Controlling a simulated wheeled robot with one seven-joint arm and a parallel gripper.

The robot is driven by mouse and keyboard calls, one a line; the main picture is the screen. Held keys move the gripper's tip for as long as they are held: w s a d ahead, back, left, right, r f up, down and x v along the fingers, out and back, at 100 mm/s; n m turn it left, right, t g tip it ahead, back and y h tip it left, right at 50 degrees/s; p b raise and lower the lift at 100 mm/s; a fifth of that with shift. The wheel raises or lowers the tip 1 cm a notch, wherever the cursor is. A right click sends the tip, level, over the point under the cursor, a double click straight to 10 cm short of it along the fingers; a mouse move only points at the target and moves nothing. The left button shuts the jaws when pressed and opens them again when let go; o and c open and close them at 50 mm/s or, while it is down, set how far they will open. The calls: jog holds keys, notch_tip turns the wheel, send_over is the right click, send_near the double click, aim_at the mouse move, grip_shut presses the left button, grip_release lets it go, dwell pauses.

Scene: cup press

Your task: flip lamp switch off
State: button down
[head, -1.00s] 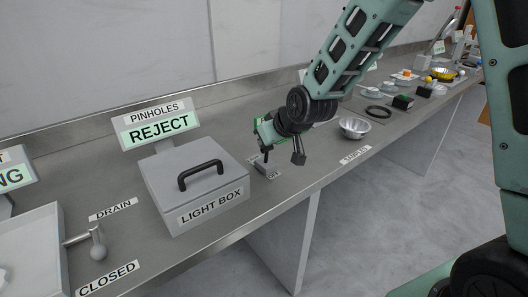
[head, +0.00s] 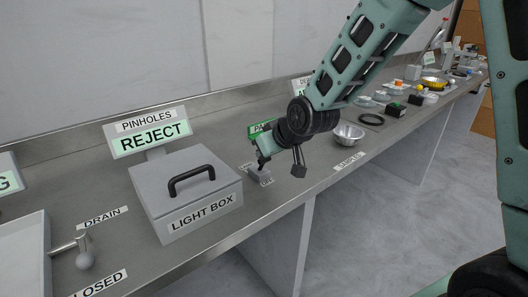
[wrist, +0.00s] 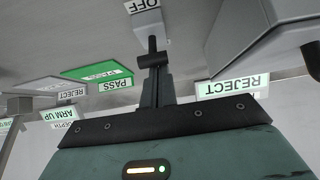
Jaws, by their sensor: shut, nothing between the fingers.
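The lamp switch appears as a small grey block (head: 259,176) on the bench, just right of the light box, with small labels beside it. The light box (head: 185,200) is grey with a black handle on its lid. My gripper (head: 262,164) is shut and empty, pointing down right at the switch block. In the wrist view the shut fingers (wrist: 152,50) reach toward a label reading OFF (wrist: 146,5).
A REJECT sign (head: 148,136) stands behind the light box, and a green PASS sign (head: 259,130) behind my gripper. A metal bowl (head: 348,135) stands to the right. A drain valve handle (head: 85,254) and white tray (head: 22,250) are at the left.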

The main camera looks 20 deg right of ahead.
jog(key=shift+s+f, duration=0.25)
jog(key=shift+f, duration=0.05)
jog(key=w+r+p, duration=0.2)
jog(key=w+r, duration=0.1)
jog(key=shift+a+r, duration=0.15)
jog(key=shift+a, duration=0.25)
jog(key=s+f+p+v, duration=0.1)
jog(key=p+v, duration=0.1)
jog(key=v, duration=0.7)
jog(key=shift+s+d+f, duration=0.15)
jog(key=shift+s+d, duration=0.05)
jog(key=shift+s, duration=0.1)
jog(key=s+a+n+g+h+p, duration=0.1)
jog(key=s+a+g, duration=0.3)
jog(key=s, duration=0.9)
jog(key=s+a+n+g+h+p, duration=0.1)
jog(key=s+a+n+g, duration=0.2)
jog(key=s, duration=1)
jog(key=a+g, duration=0.1)
jog(key=a, duration=0.1)
jog(key=shift+s+a+f, duration=0.15)
jog(key=shift+s+a, duration=0.2)
jog(key=shift+s, duration=0.05)
jog(key=c, duration=2.1)
grip_release()
jog(key=shift+c, duration=0.2)
